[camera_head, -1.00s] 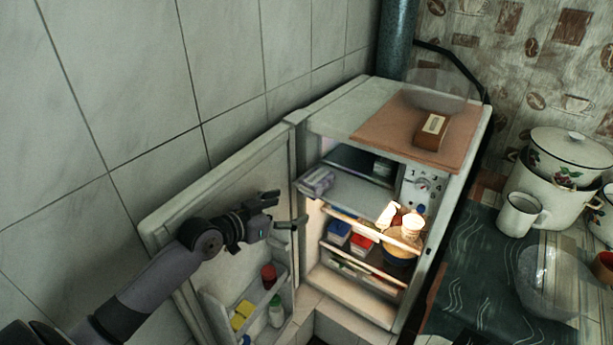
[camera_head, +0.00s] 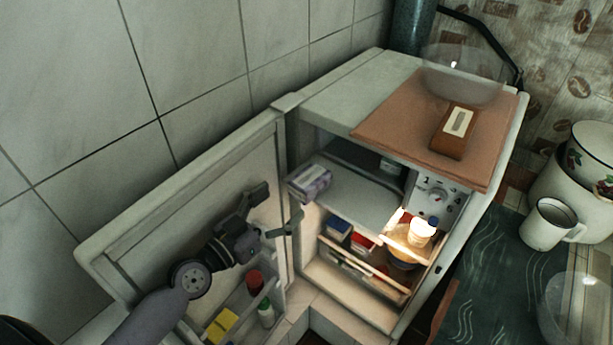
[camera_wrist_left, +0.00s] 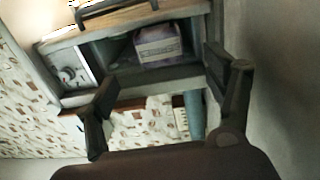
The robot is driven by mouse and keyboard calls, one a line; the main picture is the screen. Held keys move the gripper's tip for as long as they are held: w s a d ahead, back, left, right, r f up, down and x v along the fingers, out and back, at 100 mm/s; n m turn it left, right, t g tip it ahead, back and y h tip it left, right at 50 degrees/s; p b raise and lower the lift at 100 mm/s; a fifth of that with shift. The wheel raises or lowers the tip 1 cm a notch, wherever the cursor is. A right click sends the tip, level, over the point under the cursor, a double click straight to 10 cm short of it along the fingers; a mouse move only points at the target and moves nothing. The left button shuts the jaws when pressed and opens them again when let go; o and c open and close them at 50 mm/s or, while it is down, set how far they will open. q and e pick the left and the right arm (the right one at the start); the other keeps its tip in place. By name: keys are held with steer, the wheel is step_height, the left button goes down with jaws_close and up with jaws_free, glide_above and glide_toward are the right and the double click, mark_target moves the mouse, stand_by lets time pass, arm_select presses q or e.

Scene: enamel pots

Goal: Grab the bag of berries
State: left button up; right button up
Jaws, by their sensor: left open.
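A purple and white package (camera_head: 310,183), probably the bag of berries, lies at the left front edge of the fridge's top compartment (camera_head: 365,190). In the left wrist view the package (camera_wrist_left: 158,43) shows ahead, beyond the gap between my fingers. My left gripper (camera_head: 281,206) is open and empty in front of the open fridge door, a little left of and below the package, not touching it in view. Its two fingers also show spread apart in the left wrist view (camera_wrist_left: 160,85). My right gripper is out of view.
The open fridge door (camera_head: 190,200) stands close behind my left arm, with bottles and a yellow item on its shelf (camera_head: 245,310). Lower shelves hold boxes and a lit white container (camera_head: 421,232). A brown box (camera_head: 453,132) and glass bowl (camera_head: 463,75) stand on top.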

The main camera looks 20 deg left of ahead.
mark_target(310, 176)
arm_select(q)
steer(key=x, duration=0.2)
steer(key=p+x, duration=0.1)
steer(key=x, duration=0.1)
steer(key=shift+w+d+r, duration=0.1)
steer(key=shift+d+r, duration=0.05)
steer(key=shift+r, duration=0.1)
steer(key=shift+w+d+f, duration=0.1)
steer(key=shift+w+d, duration=0.05)
steer(key=shift+w, duration=0.2)
steer(key=shift+w+p, duration=0.2)
steer(key=shift+p, duration=0.1)
steer(key=p+x, duration=0.1)
steer(key=x, duration=0.3)
steer(key=shift+w+r+p, duration=0.25)
steer(key=shift+p, duration=0.15)
steer(key=shift+w+d+f, duration=0.1)
steer(key=shift+w+d, duration=0.05)
steer(key=shift+w, duration=0.15)
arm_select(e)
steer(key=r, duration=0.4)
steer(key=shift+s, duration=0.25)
arm_select(q)
steer(key=shift+s, duration=0.1)
steer(key=shift+c, duration=0.2)
